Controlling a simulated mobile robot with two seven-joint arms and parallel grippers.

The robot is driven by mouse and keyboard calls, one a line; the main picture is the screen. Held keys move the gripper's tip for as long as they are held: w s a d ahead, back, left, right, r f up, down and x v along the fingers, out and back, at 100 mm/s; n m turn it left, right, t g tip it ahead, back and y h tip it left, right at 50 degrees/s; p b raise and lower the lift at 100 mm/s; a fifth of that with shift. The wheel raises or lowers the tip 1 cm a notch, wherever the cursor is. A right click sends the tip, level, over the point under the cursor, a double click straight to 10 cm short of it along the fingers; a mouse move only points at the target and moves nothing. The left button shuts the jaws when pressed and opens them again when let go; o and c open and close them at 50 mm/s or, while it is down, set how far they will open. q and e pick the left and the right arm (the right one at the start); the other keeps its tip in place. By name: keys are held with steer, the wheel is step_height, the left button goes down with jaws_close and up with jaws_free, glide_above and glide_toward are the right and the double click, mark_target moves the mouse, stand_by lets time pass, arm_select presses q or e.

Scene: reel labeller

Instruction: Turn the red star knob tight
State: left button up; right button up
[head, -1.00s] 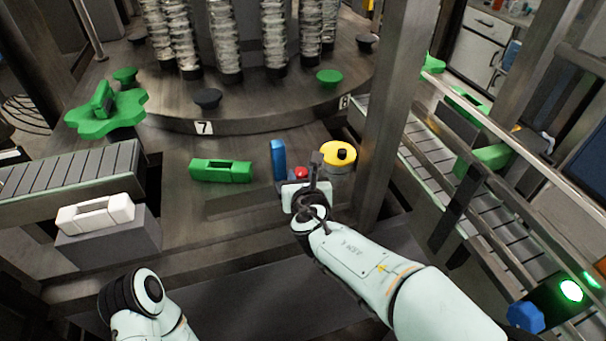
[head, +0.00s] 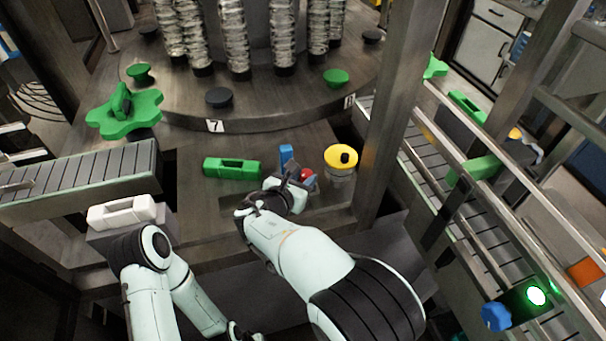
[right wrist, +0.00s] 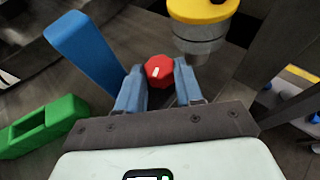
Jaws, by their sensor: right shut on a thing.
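The red star knob (right wrist: 159,70) shows in the right wrist view with a small white mark on its face. It also shows in the head view (head: 306,174), partly covered by my gripper. My right gripper (right wrist: 160,82) has its blue fingers on either side of the knob and is shut on it; it also shows in the head view (head: 303,180).
A blue upright plate (head: 287,158) stands left of the knob, and a yellow-topped cylinder (head: 341,157) close on its right. A green block with a handle (head: 232,169) lies further left. A metal post (head: 396,110) rises on the right.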

stand_by(0.4)
steer(key=o, duration=1)
steer(key=shift+o, duration=0.2)
steer(key=shift+s, duration=0.1)
steer(key=shift+a+r, duration=0.2)
